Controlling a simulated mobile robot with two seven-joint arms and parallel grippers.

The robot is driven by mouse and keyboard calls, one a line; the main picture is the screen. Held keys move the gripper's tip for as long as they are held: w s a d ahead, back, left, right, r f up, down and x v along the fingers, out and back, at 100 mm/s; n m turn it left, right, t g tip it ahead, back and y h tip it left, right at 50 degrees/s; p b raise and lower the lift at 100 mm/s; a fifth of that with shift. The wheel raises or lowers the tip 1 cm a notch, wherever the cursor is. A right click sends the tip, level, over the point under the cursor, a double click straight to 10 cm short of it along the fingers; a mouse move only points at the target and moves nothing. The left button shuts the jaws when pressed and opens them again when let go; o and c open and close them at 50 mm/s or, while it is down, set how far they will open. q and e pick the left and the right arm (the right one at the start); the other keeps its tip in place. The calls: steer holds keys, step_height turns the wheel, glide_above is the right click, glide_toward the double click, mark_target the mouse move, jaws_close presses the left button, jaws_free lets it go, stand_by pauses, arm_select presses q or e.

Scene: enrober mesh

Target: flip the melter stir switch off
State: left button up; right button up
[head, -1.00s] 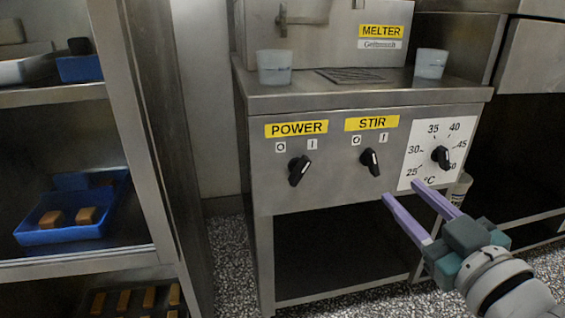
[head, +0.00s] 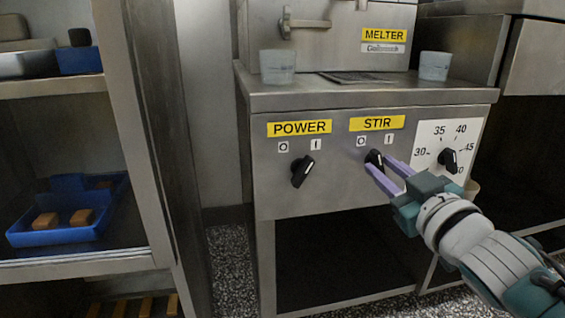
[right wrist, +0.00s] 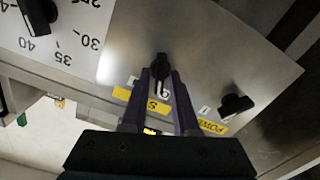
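The stir switch (head: 374,157) is a black rotary knob under the yellow STIR label (head: 377,123), between the O and I marks and a little below them. My right gripper (head: 378,164) is at this knob, with its two purple fingers apart. In the right wrist view the stir knob (right wrist: 160,68) sits between or just beyond the fingertips (right wrist: 162,76), with a narrow gap showing beside it. I cannot tell whether a finger touches it. The fingers partly hide the knob in the head view, and its exact setting is hard to read. My left gripper is not in view.
The power knob (head: 302,171) is left of the stir switch, turned toward I. The temperature dial (head: 448,160) is close on the right. Two cups (head: 277,67) (head: 435,66) stand on the melter top. A shelf with a blue tray (head: 62,232) is at left.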

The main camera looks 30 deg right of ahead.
jaws_close()
steer(key=shift+n, duration=1)
steer(key=shift+o, duration=1.6)
jaws_free()
steer(key=shift+s+p, duration=0.1)
steer(key=shift+p, duration=0.2)
